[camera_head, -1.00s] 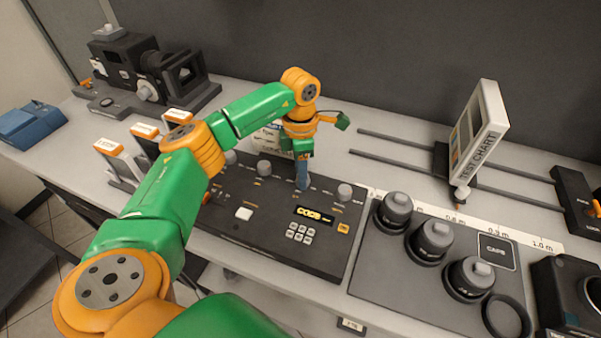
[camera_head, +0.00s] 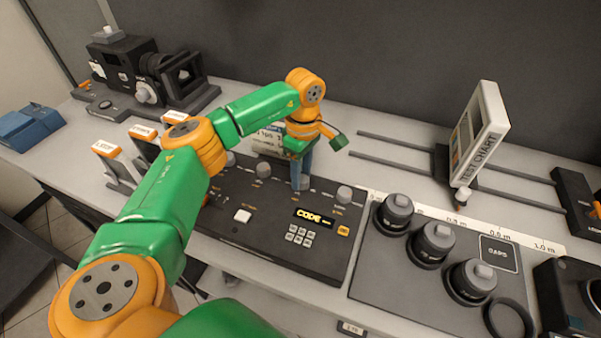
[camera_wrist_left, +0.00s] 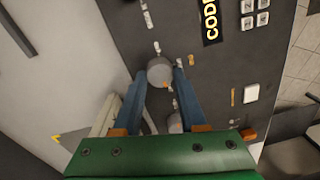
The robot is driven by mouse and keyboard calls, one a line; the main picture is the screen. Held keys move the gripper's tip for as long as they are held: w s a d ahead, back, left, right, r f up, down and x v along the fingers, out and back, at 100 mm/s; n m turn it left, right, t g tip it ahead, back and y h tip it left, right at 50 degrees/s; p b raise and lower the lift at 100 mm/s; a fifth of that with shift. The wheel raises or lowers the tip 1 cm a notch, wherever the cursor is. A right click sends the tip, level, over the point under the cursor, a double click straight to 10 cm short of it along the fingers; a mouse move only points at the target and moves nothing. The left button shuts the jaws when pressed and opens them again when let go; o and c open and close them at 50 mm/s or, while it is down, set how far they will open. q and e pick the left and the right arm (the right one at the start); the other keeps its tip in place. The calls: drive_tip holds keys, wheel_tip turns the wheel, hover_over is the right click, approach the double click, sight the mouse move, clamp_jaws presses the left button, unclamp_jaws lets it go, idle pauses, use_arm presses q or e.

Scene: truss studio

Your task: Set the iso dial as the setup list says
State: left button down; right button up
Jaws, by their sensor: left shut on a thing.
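A dark control console (camera_head: 232,230) lies on the bench with a row of grey dials along its back part. My left gripper (camera_head: 301,186) points down at one of these dials (camera_head: 305,182). In the left wrist view the blue fingers (camera_wrist_left: 160,78) are shut on the sides of this round grey dial (camera_wrist_left: 160,70). Its small label is too small to read, so I cannot tell its name or setting. A pale card with print (camera_head: 268,141), perhaps the setup list, stands behind the console, partly hidden by my arm. My right gripper is not in view.
Other dials stand left (camera_head: 263,170) and right (camera_head: 344,194) of the held one. The console has a lit "CODE" display (camera_head: 314,217) and white keys (camera_head: 299,235). A test chart (camera_head: 478,135) stands on rails at right, behind several capped lenses (camera_head: 432,242).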

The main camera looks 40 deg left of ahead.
sight(303, 177)
use_arm(q)
drive_tip(key=shift+m, duration=0.3)
idle(0.4)
drive_tip(key=shift+c, duration=2.3)
unclamp_jaws()
drive_tip(key=shift+d, duration=0.15)
drive_tip(key=shift+r, duration=0.1)
drive_tip(key=r+b, duration=0.1)
drive_tip(key=r, duration=0.5)
drive_tip(key=shift+w, duration=0.2)
drive_tip(key=shift+r, duration=0.5)
